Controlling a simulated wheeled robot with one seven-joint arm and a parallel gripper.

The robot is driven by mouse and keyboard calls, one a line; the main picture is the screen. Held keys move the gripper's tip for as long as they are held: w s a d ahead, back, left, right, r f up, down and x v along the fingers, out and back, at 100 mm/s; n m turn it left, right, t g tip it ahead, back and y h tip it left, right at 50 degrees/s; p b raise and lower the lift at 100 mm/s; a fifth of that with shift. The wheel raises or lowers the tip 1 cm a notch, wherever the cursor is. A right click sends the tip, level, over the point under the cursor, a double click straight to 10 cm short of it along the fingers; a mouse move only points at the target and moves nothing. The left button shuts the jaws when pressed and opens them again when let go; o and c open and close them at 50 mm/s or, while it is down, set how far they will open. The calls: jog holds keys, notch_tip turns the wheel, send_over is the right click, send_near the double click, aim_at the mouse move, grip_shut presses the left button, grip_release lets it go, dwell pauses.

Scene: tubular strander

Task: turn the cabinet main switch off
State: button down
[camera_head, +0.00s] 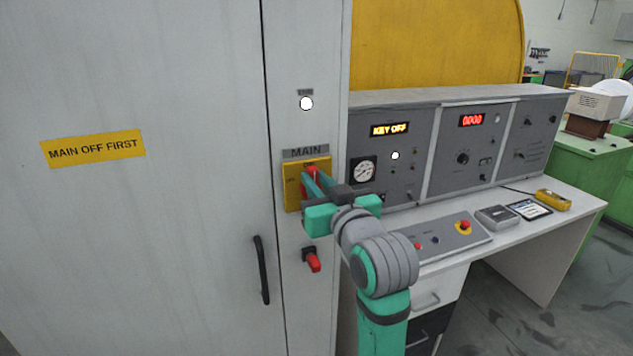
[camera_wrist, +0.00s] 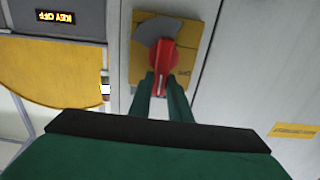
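The main switch is a red rotary handle (camera_head: 312,171) on a yellow plate (camera_head: 292,191) under a "MAIN" label on the cabinet (camera_head: 190,240). In the wrist view, turned upside down, the red handle (camera_wrist: 162,55) sits on the yellow plate (camera_wrist: 203,45) with a grey sector beside it. The handle's grip points straight down there, which is up on the cabinet. My gripper (camera_head: 316,181) is at the switch. In the wrist view, my gripper's (camera_wrist: 161,82) two green fingers flank the handle's grip closely, with no clear gap. In the head view the fingers partly hide the handle.
A red-handled black switch (camera_head: 312,261) sits below on the cabinet. A white lamp (camera_head: 306,103) is above. A black door handle (camera_head: 262,270) is at the left. The control desk (camera_head: 545,205) with a "KEY OFF" display (camera_head: 389,129) stands close on the right.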

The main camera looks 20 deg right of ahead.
dwell(0.3)
jog(key=n, duration=0.3)
jog(key=a+n, duration=0.1)
jog(key=n, duration=0.2)
jog(key=a+f+n, duration=0.1)
jog(key=n, duration=0.2)
jog(key=shift+s+a, duration=0.1)
jog(key=shift+a, duration=0.1)
jog(key=n, duration=0.3)
jog(key=f+n, duration=0.1)
jog(key=shift+a+f+n, duration=0.1)
jog(key=shift+a+n, duration=0.2)
jog(key=shift+a+f+n, duration=0.1)
jog(key=shift+f+n, duration=0.25)
jog(key=shift+n, duration=0.75)
jog(key=shift+a+f+n, duration=0.1)
jog(key=shift+f+n, duration=0.2)
jog(key=shift+n, duration=0.8)
jog(key=c, duration=1.6)
grip_release()
jog(key=shift+c, duration=0.2)
